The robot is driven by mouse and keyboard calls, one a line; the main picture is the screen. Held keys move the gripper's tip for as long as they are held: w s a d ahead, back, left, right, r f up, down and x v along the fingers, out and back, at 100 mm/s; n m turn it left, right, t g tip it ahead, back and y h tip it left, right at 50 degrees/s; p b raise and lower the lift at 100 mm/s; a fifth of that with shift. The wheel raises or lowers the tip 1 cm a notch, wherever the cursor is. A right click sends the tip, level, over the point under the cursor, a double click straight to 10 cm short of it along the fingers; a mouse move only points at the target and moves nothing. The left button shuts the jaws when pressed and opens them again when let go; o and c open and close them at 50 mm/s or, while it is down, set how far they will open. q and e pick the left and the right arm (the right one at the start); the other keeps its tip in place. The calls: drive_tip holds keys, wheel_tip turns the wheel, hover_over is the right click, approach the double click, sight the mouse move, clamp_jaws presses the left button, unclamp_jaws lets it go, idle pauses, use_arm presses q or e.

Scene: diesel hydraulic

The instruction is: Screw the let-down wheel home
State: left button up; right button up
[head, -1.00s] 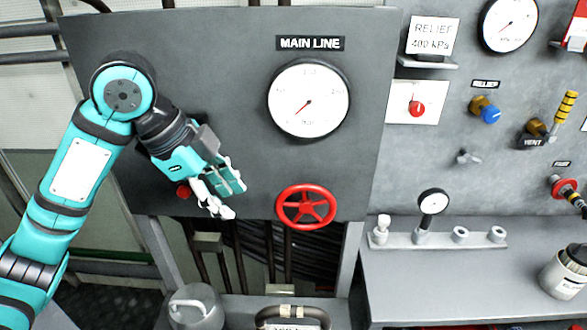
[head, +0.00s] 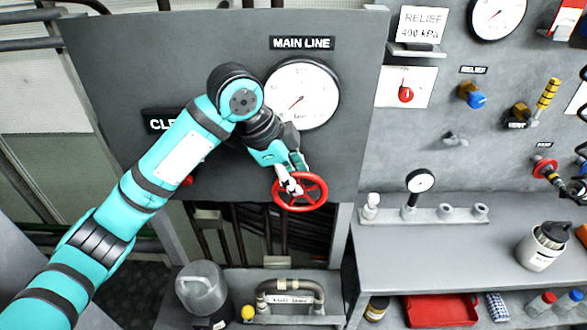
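A red spoked handwheel (head: 313,205), which I take to be the let-down wheel, is on the dark grey panel below the MAIN LINE gauge (head: 325,112). My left gripper (head: 295,182) is at the wheel's upper left, with its fingers overlapping the rim and spokes. Whether the fingers are closed on the rim is too small to tell. The gripper hides part of the wheel's upper left. My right gripper is not in view.
My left arm crosses the panel and partly covers the gauge and a label at left. A bench (head: 440,250) at right carries a rail with a small gauge (head: 420,181). A grey can (head: 203,290) and a pipe handle (head: 290,288) stand below the panel.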

use_arm(q)
drive_tip(key=shift+c, duration=0.4)
clamp_jaws()
drive_tip(key=y+p, duration=0.1)
drive_tip(key=p, duration=0.2)
drive_tip(key=shift+d+r, duration=0.3)
drive_tip(key=shift+r, duration=0.05)
drive_tip(key=shift+d+f, duration=0.1)
drive_tip(key=shift+f+y, duration=0.15)
drive_tip(key=shift+y, duration=0.15)
drive_tip(key=shift+o, duration=0.4)
unclamp_jaws()
